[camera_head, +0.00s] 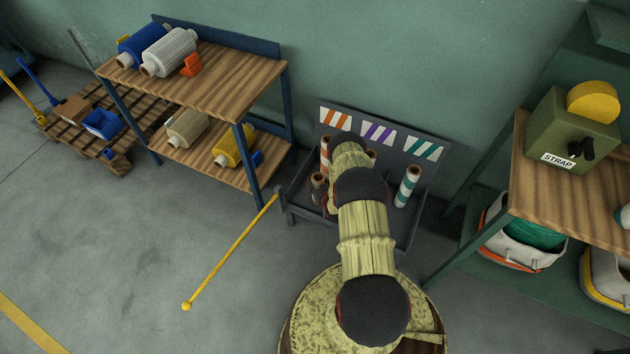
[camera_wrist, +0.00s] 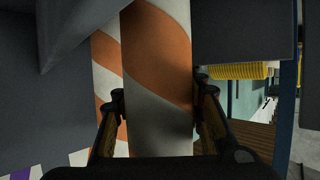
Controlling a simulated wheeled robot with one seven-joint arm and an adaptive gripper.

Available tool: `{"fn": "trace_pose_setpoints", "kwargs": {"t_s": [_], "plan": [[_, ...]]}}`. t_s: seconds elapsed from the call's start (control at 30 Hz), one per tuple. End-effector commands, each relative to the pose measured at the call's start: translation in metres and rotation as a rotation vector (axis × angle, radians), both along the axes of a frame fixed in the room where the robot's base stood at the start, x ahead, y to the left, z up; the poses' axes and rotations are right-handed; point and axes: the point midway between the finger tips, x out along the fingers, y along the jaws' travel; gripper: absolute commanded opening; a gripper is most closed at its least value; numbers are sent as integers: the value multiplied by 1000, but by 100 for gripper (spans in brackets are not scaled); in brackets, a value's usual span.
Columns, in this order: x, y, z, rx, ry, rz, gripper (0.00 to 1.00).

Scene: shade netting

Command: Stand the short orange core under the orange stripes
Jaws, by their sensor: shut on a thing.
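My gripper (camera_wrist: 160,98) is shut on an orange-and-white striped core (camera_wrist: 160,50), with one finger on each side of it. The core's ends are out of the wrist view, so I cannot tell its length or whether it touches the rack floor. A second orange-and-white core (camera_wrist: 105,75) stands close behind it, partly covered by it. In the head view my arm hides the gripper. An orange-striped core (camera_head: 324,153) shows at the rack's left, under the orange stripes (camera_head: 335,119). An open-topped core (camera_head: 319,181) shows lower, beside my arm, partly hidden.
The grey rack (camera_head: 427,167) also has purple stripes (camera_head: 378,132) and green stripes (camera_head: 421,147). A green-striped core (camera_head: 407,187) stands at its right. A yellow pole (camera_head: 232,250) slants at the rack's left. A wooden shelf (camera_head: 225,85) and a strap bench (camera_head: 560,205) flank the rack.

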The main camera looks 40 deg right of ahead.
Motion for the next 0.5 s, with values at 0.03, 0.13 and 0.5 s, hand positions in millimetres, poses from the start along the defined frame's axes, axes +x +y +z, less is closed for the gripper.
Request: {"fn": "trace_pose_setpoints", "kwargs": {"t_s": [0.03,0.13,0.5], "plan": [[0,0,1,0,-1,0,1],[0,0,-1,0,0,0,1],[0,0,-3,0,1,0,50]]}}
